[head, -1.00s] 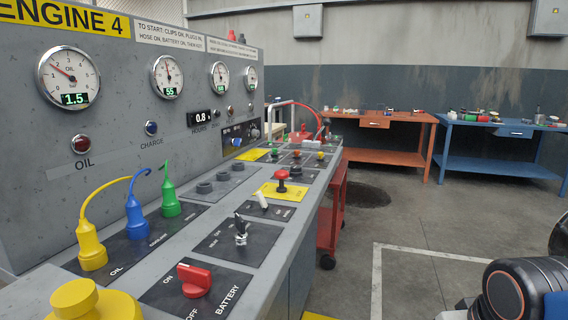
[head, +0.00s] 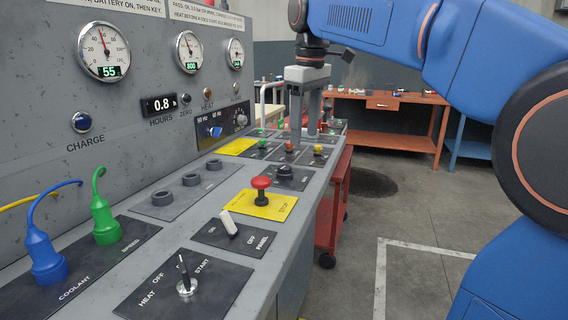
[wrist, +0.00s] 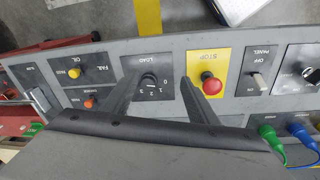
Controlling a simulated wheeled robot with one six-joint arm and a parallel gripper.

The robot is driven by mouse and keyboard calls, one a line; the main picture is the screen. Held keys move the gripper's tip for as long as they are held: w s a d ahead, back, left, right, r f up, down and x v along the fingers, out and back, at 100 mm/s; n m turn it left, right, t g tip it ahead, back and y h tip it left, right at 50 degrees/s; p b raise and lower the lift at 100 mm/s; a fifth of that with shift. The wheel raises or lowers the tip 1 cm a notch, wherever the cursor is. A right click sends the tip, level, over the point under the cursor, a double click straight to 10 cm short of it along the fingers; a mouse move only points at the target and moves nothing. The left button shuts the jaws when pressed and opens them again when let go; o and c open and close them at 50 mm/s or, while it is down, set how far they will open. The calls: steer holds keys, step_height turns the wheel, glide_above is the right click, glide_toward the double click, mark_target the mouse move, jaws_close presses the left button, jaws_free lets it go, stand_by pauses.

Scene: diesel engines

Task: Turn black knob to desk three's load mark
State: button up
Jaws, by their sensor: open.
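The black knob (head: 284,172) sits on a dark plate near the desk's front edge, behind the red stop button. In the wrist view the black knob (wrist: 149,82) is on a plate labelled LOAD, with small number marks beside it; where its pointer lies is too small to tell surely. My gripper (head: 305,138) hangs above the desk, fingers pointing down. In the wrist view my gripper (wrist: 160,77) is open, its two fingers apart on either side of the knob, which appears nearer the left finger. I see no contact.
The red stop button (head: 261,184) on its yellow plate stands beside the knob. A white switch (head: 229,223) and a key switch (head: 186,286) are nearer. Orange (head: 289,147) and yellow (head: 318,150) buttons lie beyond. A red cart (head: 334,205) stands by the desk.

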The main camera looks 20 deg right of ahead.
mark_target(285, 166)
steer(key=w+a+r+n+g, duration=0.1)
steer(key=w+a+r+n, duration=0.2)
steer(key=w+r, duration=0.35)
steer(key=f, duration=0.6)
steer(key=w+f, duration=0.1)
steer(key=f, duration=1.1)
steer(key=shift+w+d+f, duration=0.2)
steer(key=shift+w+f, duration=0.1)
steer(key=shift+w, duration=0.05)
steer(key=c, duration=1)
